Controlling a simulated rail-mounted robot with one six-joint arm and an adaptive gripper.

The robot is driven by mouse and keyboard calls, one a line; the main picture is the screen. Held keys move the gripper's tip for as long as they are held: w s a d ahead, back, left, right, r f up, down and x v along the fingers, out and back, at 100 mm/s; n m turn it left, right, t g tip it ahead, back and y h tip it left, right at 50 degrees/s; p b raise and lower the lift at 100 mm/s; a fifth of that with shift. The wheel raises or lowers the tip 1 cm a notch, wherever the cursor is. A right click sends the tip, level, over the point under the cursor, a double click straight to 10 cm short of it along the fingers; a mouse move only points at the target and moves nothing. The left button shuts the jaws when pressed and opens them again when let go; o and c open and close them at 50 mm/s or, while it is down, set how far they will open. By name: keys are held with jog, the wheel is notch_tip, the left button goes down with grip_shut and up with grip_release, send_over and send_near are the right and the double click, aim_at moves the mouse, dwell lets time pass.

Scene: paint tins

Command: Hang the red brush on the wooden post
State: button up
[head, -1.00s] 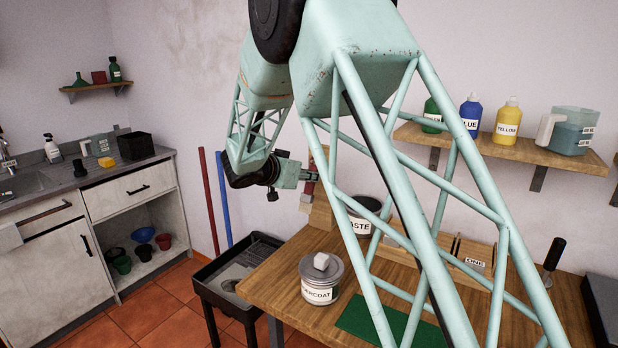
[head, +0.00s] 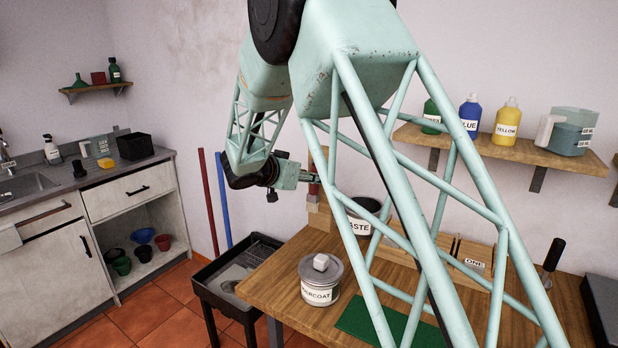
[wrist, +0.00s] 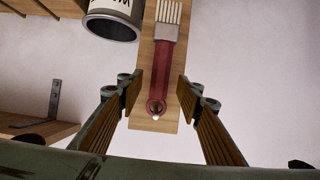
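The red brush (wrist: 161,75) lies flat against the wooden post (wrist: 143,60) in the wrist view. Its pale bristles point to the top of that picture. A small light-tipped peg (wrist: 156,116) shows at the hole in the handle's end, and the brush appears to hang on it. My gripper (wrist: 159,88) is open, with one finger on each side of the handle and gaps to both. In the head view my gripper (head: 312,177) is level with the upper part of the brush (head: 314,189), in front of the post (head: 321,218).
The waste tin (head: 359,224) stands beside the post on the workbench (head: 262,292). The overcoat tin (head: 320,292) with a pale block on its lid is nearer the front. A green mat (head: 360,325) lies to the right. A shelf (head: 480,145) with paint bottles is on the wall.

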jog(key=shift+s, duration=0.1)
jog(key=v, duration=1.1)
jog(key=shift+s+a+r, duration=0.2)
jog(key=shift+s, duration=0.15)
